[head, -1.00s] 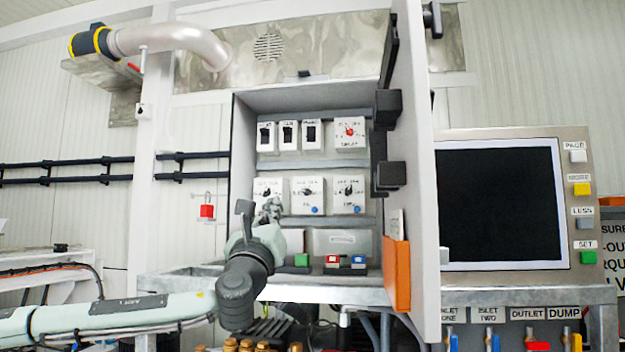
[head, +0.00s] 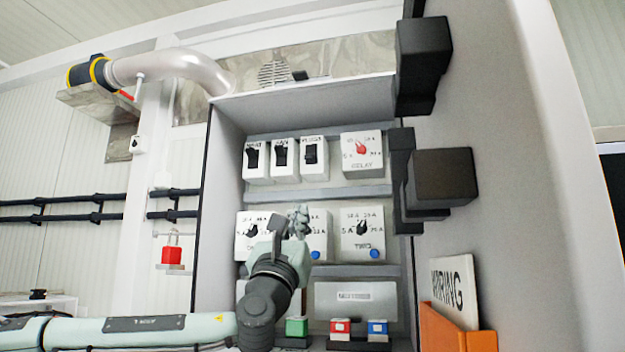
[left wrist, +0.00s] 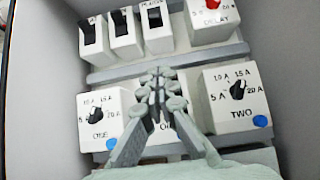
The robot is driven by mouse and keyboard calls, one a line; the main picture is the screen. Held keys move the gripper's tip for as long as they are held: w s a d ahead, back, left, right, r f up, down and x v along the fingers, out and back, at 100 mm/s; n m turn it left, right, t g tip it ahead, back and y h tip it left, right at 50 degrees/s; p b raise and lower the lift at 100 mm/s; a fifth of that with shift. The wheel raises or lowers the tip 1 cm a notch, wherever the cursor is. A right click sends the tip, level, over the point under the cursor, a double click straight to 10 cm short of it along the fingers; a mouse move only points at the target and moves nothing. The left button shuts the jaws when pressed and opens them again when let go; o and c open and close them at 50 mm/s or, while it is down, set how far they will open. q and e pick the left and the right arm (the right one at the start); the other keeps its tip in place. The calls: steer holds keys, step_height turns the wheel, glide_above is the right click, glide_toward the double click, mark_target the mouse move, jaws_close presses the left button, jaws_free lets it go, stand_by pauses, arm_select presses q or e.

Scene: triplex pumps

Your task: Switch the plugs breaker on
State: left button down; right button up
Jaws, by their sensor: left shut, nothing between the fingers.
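The plugs breaker (head: 311,155) is a white box with a black lever, third from the left in the top row of the open cabinet. It also shows at the top of the left wrist view (left wrist: 154,20). Its lever looks set differently from its two neighbours' levers; I cannot tell its position for sure. My left gripper (head: 299,214) is shut and empty, in front of the middle dial box, below the plugs breaker and apart from it. In the left wrist view the closed fingers (left wrist: 162,82) point up toward the breaker row. My right gripper is not in view.
Two more breakers (head: 268,157) stand left of the plugs one, and a delay dial box (head: 362,155) right of it. Dial boxes (head: 362,232) fill the row below. The open cabinet door (head: 520,180) with black blocks (head: 441,178) bounds the right side.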

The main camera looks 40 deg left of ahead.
mark_target(310, 156)
arm_select(q)
steer(key=shift+r, duration=0.1)
stand_by(0.3)
steer(key=p+x, duration=0.3)
steer(key=x, duration=0.7)
steer(key=shift+r+p, duration=0.1)
steer(key=shift+p, duration=0.25)
steer(key=r, duration=0.1)
steer(key=s+r, duration=0.1)
steer(key=r+p, duration=0.1)
steer(key=shift+s+d+r, duration=0.1)
steer(key=shift+s+d, duration=0.15)
steer(key=shift+d, duration=0.15)
steer(key=shift+r, duration=0.1)
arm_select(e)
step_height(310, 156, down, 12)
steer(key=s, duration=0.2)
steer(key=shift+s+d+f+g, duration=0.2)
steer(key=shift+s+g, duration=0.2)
